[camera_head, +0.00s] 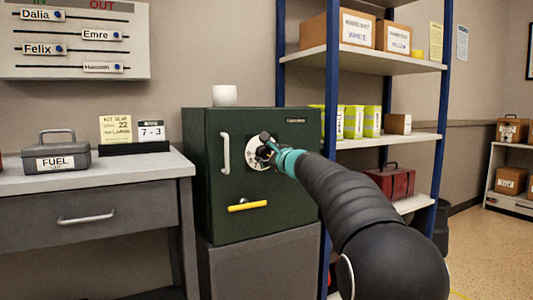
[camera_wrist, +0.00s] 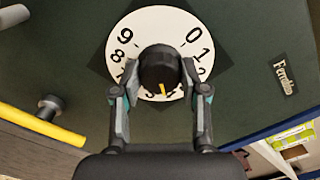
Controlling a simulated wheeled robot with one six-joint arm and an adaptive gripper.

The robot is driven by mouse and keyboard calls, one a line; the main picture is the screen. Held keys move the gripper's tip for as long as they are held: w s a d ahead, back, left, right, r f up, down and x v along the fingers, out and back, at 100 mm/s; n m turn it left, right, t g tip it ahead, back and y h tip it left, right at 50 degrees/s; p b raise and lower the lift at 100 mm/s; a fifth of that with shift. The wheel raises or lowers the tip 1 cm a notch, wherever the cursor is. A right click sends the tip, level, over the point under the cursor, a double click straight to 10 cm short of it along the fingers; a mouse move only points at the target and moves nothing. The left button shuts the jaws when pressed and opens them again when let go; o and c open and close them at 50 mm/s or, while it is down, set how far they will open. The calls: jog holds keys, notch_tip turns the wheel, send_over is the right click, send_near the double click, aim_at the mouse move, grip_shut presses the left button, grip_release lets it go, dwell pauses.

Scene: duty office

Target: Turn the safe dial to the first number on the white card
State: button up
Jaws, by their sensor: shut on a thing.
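The dark green safe (camera_head: 225,190) stands on a grey cabinet. Its dial (camera_head: 253,156) is a white disc on the door, with black digits, also large in the wrist view (camera_wrist: 145,22). My gripper (camera_wrist: 160,76) is shut on the dark round knob (camera_wrist: 158,62), one finger on each side. The knob's yellow mark (camera_wrist: 163,90) points to the bottom of the wrist view, near low digits I cannot read clearly. Digits 7, 8, 9, 0, 1 show more clearly. The white card (camera_head: 151,131) has a dark header and reads "7 - 3".
A yellow "KIT SLIP" card (camera_head: 116,129) stands beside the white card on the desk (camera_head: 95,175). A grey FUEL box (camera_head: 55,158) is to its left. The safe has a pale vertical handle (camera_head: 225,153) and a yellow lever (camera_head: 247,206). Blue-framed shelving (camera_head: 445,80) is close on the right.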

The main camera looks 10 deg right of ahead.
jog(key=m+p, duration=0.1)
jog(key=m, duration=0.3)
jog(key=shift+r+m+p, duration=0.15)
jog(key=shift+m+p, duration=0.15)
jog(key=m+p, duration=0.2)
jog(key=m, duration=0.2)
jog(key=shift+m, duration=0.3)
jog(key=m+p, duration=0.3)
jog(key=m, duration=0.2)
jog(key=shift+m+p, duration=0.95)
jog(key=shift+m, duration=0.55)
jog(key=o, duration=1.1)
jog(key=shift+f, duration=0.2)
jog(key=shift+o, duration=0.2)
